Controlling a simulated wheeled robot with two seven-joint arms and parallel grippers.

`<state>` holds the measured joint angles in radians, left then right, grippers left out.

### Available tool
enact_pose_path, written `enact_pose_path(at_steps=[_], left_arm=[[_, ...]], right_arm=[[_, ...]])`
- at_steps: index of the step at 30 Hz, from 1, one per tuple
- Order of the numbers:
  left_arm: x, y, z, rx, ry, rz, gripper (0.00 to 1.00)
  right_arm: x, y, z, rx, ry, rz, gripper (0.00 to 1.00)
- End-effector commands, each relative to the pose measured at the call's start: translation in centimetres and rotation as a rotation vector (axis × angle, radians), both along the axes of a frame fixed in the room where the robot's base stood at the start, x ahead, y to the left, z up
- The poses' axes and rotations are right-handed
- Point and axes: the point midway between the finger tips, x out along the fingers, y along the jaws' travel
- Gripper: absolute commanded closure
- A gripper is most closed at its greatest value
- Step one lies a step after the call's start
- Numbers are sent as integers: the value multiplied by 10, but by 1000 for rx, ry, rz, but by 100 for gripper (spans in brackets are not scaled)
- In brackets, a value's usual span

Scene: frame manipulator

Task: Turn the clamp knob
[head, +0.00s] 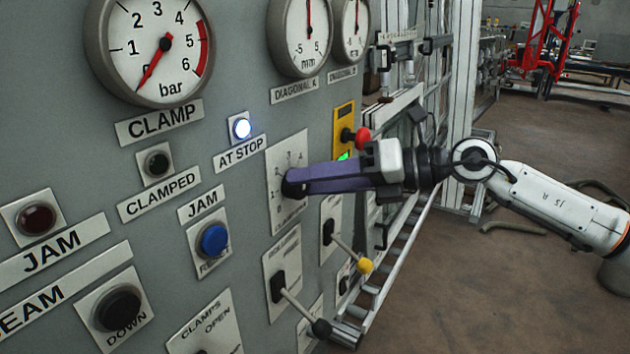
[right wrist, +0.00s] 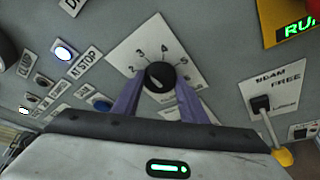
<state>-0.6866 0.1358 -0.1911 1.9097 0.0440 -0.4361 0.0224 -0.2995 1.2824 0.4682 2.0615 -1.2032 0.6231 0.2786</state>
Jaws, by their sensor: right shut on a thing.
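The clamp knob (right wrist: 160,77) is a round black knob on a white dial plate (right wrist: 190,50) marked with numbers, in the upper middle of the right wrist view. My right gripper (right wrist: 159,84) has its purple fingers on both sides of the knob and is shut on it. In the head view the right gripper (head: 292,183) reaches in from the right, and its fingers hide most of the knob. The dial plate (head: 290,152) shows around them. The round CLAMP gauge (head: 178,45) has its red needle pointing to the lower left, near 0. My left gripper is not in view.
A lever with a yellow ball (head: 365,265) and one with a black ball (head: 321,328) stick out below my right gripper. A red knob (head: 362,137) sits above it. A blue button (head: 214,239) is to the left. The AT STOP lamp (head: 241,128) glows.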

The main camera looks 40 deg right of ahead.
Motion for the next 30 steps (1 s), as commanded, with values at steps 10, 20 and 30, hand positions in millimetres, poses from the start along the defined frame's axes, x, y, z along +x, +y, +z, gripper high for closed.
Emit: enact_pose_path(at_steps=[10, 20, 30], left_arm=[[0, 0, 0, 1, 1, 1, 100], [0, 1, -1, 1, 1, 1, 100], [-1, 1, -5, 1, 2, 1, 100]], right_arm=[[0, 0, 0, 0, -1, -1, 51], [0, 0, 0, 1, 1, 0, 43], [-21, -19, 6, 5, 0, -5, 43]])
